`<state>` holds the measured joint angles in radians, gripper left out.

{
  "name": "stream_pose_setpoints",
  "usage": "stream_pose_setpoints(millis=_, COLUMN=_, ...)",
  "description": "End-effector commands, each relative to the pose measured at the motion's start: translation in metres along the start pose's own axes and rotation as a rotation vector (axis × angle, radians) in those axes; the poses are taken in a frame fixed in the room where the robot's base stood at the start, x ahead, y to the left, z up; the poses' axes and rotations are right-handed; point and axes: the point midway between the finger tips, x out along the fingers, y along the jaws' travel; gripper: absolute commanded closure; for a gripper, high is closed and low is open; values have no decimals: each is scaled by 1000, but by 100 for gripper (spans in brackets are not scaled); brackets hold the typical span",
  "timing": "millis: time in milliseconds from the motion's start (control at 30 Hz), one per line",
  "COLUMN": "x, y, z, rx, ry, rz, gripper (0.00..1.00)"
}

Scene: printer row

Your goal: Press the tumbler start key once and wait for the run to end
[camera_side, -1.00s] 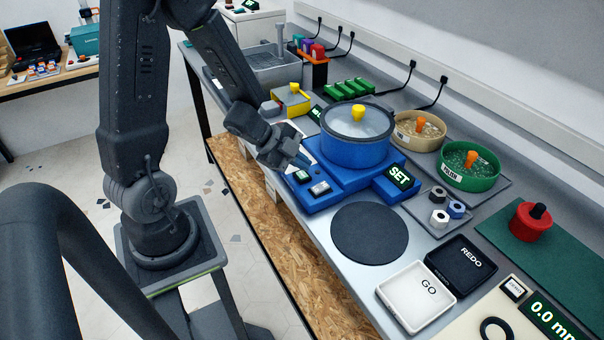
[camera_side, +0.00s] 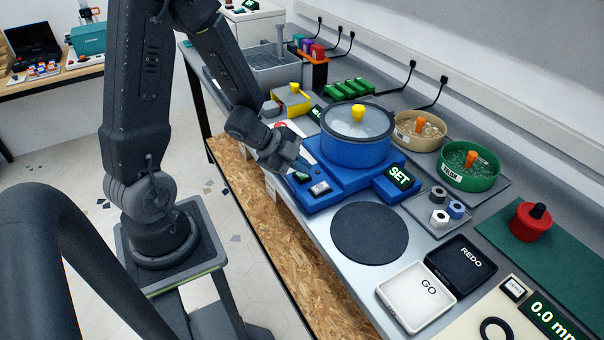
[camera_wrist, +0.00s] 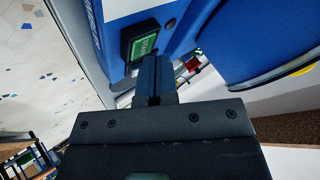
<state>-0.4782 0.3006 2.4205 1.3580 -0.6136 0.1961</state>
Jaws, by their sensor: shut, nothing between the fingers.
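The blue tumbler (camera_side: 347,151) stands on its blue base, with a clear lid and a yellow knob. The small green-faced start key (camera_side: 302,177) is on the near left of the base; it also shows in the wrist view (camera_wrist: 143,46). My gripper (camera_side: 303,164) is shut and empty, its tips close beside the key. In the wrist view the shut fingers (camera_wrist: 154,66) overlap the key's lower right edge. I cannot tell whether they touch it. The display (camera_side: 398,177) reads SET. A grey switch (camera_side: 319,188) sits right of the key.
A dark round pad (camera_side: 369,233) lies in front of the tumbler. White GO (camera_side: 413,298) and black REDO (camera_side: 460,265) trays lie at front right. Tan (camera_side: 419,131) and green (camera_side: 470,166) media bowls stand to the right. A yellow bin (camera_side: 291,99) is behind my gripper.

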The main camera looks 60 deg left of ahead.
Motion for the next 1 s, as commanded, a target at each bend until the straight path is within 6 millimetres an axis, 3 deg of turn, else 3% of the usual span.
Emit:
stream_pose_setpoints(millis=700, x=4, y=3, z=3, rx=-1, ry=0, rz=1, gripper=100)
stream_pose_setpoints(millis=1000, x=-5, y=-4, z=-4, rx=2, ry=1, rz=-1, gripper=100)
